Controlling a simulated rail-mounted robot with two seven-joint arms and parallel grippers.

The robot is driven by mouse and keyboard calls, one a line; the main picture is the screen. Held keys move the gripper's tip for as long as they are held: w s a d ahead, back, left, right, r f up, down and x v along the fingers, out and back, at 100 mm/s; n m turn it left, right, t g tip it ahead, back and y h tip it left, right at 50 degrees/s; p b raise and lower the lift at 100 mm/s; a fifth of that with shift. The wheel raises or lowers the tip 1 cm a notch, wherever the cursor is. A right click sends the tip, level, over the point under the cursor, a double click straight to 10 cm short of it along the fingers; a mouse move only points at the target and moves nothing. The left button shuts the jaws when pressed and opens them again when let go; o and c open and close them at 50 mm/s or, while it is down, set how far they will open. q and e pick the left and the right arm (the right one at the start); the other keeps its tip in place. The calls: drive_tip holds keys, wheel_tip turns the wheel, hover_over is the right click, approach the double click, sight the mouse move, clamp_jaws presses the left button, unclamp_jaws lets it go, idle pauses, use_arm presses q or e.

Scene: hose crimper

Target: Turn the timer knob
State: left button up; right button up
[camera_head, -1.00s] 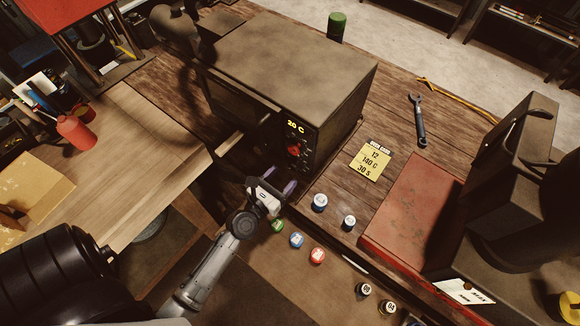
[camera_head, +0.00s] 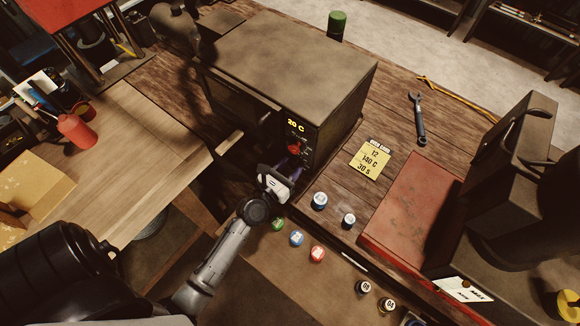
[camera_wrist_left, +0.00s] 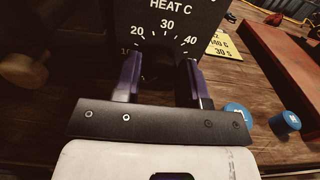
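The dark box-shaped oven (camera_head: 290,65) stands on the wooden bench, its front panel showing "20 C" and a red knob (camera_head: 294,147). My left gripper (camera_head: 288,167) is at the lower part of that panel, below the red knob. In the left wrist view the gripper (camera_wrist_left: 163,65) has its two purple fingers apart, pointing at a dial scale (camera_wrist_left: 167,38) marked 10 to 40, under the words "HEAT C". The area between the fingers is dark; I cannot make out the timer knob there or any contact with it. My right gripper is not in view.
A yellow note (camera_head: 370,159) reading 12, 140 C, 30 s lies right of the oven. Blue-topped caps (camera_head: 320,200), a red cap (camera_head: 317,254) and a green cap (camera_head: 278,224) are near my left gripper. A wrench (camera_head: 418,120) and red machine base (camera_head: 415,205) are further right.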

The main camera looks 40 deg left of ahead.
use_arm(q)
drive_tip(key=c, duration=0.5)
